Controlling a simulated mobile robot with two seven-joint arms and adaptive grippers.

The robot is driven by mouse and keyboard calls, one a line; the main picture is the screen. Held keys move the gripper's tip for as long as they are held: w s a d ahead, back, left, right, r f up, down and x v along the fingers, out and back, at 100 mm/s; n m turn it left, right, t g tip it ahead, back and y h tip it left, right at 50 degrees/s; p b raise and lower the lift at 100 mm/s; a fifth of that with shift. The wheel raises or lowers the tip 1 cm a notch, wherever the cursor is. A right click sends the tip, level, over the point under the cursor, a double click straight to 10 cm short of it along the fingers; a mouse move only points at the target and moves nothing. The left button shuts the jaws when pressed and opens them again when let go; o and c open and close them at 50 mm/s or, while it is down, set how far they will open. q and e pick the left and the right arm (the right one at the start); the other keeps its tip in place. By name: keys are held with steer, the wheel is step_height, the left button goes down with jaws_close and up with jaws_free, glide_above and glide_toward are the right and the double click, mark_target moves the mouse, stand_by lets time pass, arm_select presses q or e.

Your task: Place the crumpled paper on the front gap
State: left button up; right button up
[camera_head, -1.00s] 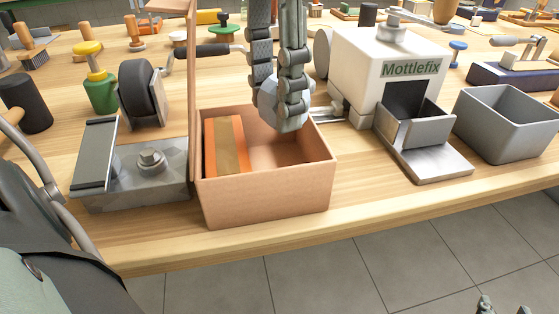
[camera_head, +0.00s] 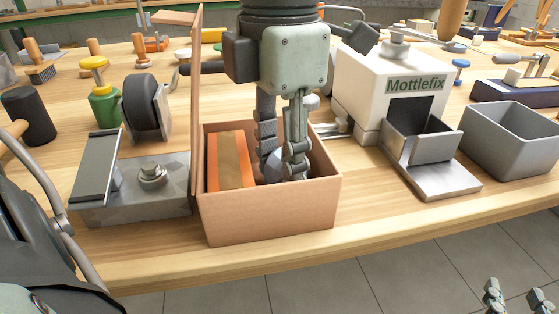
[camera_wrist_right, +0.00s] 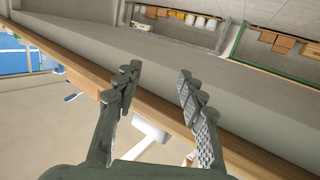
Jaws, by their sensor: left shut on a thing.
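The crumpled paper (camera_head: 272,166) is a grey-blue ball low inside the right part of an open cardboard box (camera_head: 270,219). My left gripper (camera_head: 282,168) reaches down into the box from above and is shut on the paper. The fingers hide much of the ball, and I cannot tell whether it touches the box floor. An orange and brown block (camera_head: 231,162) fills the left side of the box, left of the gripper. My right gripper (camera_head: 512,292) is at the bottom right, away from the box. In the right wrist view (camera_wrist_right: 158,72) it is open and empty.
The box's raised flap (camera_head: 196,100) stands at its left. A grey metal fixture (camera_head: 135,195) stands left of the box. The white Mottlefix machine (camera_head: 375,80) and a grey bin (camera_head: 515,140) stand to the right. The table's front edge is clear.

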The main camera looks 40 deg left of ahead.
arm_select(q)
steer(key=shift+f, duration=0.1)
steer(key=o, duration=0.7)
arm_select(e)
steer(key=shift+a+r+t, duration=0.25)
steer(key=shift+r+t, duration=0.05)
steer(key=shift+r, duration=0.25)
arm_select(q)
step_height(320, 180, up, 2)
steer(key=shift+w+r+p, duration=0.1)
steer(key=shift+w+p, duration=0.05)
steer(key=shift+p, duration=0.15)
step_height(320, 180, up, 10)
steer(key=shift+r+p, duration=0.1)
steer(key=shift+p, duration=0.65)
arm_select(e)
steer(key=s+d+f+g+h, duration=0.3)
steer(key=d+f+g, duration=0.2)
steer(key=f, duration=0.5)
steer(key=shift+s+d+m+g, duration=0.15)
steer(key=shift+d+m+g, duration=0.2)
steer(key=shift+d, duration=0.7)
